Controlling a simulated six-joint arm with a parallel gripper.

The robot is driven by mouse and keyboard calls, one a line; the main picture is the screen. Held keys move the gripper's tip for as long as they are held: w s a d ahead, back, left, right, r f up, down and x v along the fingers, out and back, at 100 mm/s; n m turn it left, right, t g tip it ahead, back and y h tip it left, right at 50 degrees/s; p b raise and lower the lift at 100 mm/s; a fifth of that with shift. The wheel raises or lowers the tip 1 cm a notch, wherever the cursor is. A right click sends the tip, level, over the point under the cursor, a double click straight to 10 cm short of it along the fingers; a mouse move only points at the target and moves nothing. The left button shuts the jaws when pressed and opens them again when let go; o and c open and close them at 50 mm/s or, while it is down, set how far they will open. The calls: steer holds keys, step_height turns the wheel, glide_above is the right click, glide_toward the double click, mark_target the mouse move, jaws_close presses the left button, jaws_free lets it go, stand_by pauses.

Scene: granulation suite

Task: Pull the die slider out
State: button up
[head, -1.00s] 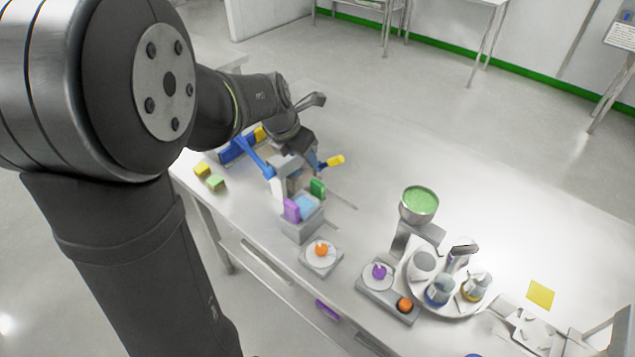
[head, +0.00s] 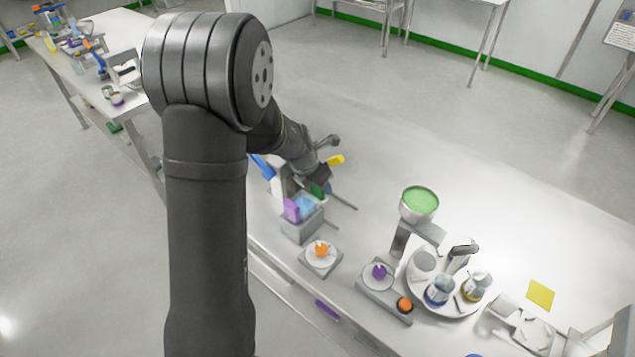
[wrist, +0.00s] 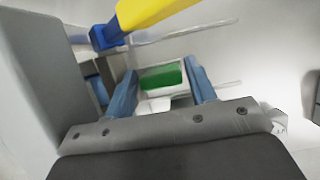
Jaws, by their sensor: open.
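The press station stands by the near table edge, in the head view partly behind my arm. A grey box (head: 301,229) at its front has a purple upright block (head: 291,210), a light blue part (head: 306,204) and a green block (head: 317,190). I cannot tell for certain which of these belongs to the die slider. My gripper (wrist: 160,68) is open, its two blue fingers on either side of the green block (wrist: 162,78), with gaps visible. In the head view my gripper (head: 318,174) is just above and behind the green block.
A blue lever (head: 262,168) and a yellow handle (head: 334,160) are close to my wrist; the yellow handle (wrist: 150,12) crosses the top of the wrist view.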

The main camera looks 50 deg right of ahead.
steer(key=shift+f, duration=0.1)
steer(key=shift+c, duration=0.2)
steer(key=c, duration=1.1)
steer(key=shift+o, duration=0.2)
steer(key=s, duration=1.2)
steer(key=shift+s, duration=0.25)
steer(key=o, duration=1.1)
steer(key=shift+s, duration=0.15)
steer(key=shift+w, duration=0.2)
